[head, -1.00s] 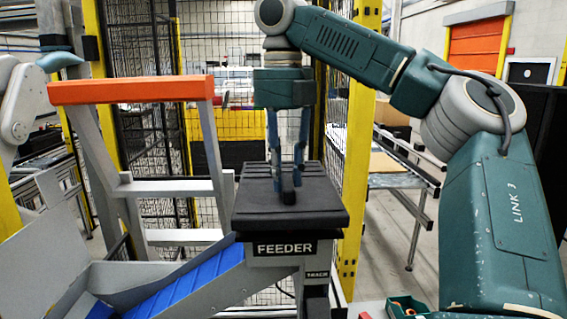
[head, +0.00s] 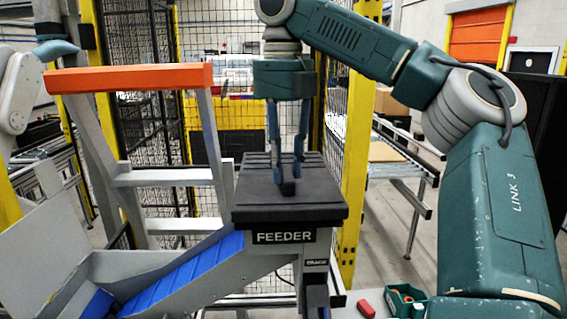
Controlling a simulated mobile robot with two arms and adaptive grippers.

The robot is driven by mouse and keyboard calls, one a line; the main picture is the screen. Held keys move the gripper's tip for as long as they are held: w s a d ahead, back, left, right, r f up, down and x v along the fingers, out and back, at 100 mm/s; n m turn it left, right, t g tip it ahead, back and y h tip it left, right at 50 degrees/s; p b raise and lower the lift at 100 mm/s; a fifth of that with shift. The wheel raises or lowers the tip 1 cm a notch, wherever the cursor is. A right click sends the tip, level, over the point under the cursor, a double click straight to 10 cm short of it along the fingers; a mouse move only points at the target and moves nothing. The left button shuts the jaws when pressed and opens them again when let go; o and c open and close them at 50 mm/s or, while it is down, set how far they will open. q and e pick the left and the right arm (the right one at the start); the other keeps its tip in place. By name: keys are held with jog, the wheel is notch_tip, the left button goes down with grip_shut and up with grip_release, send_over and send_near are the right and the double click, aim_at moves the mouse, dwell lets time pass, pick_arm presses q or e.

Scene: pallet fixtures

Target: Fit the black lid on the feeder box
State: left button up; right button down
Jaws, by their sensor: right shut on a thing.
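The black lid (head: 262,198) is a flat square plate with ribs at its back and a small upright handle (head: 287,187) in its middle. My right gripper (head: 287,172) points down from above, its blue fingers shut on that handle. The lid covers the top of the feeder box (head: 320,250), which carries a FEEDER label (head: 284,237). The lid's front edge is right above the label, with no clear gap. The box's opening is hidden under the lid, so I cannot tell whether the lid is fully seated. My left gripper is not in view.
A blue-lined chute (head: 190,270) slopes down left from the box. A grey frame with an orange top bar (head: 130,77) stands close to its left. A red block (head: 366,308) and a green bin (head: 405,300) lie at the lower right. Mesh fencing (head: 150,90) stands behind.

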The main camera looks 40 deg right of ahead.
jog(key=shift+f+b, duration=0.3)
jog(key=shift+f, duration=0.45)
dwell(0.4)
jog(key=c, duration=1.3)
grip_release()
jog(key=shift+c, duration=0.2)
notch_tip(320, 180, up, 5)
jog(key=shift+r, duration=0.1)
jog(key=shift+s+a+r, duration=0.1)
jog(key=shift+a+r, duration=0.05)
jog(key=shift+r, duration=1.05)
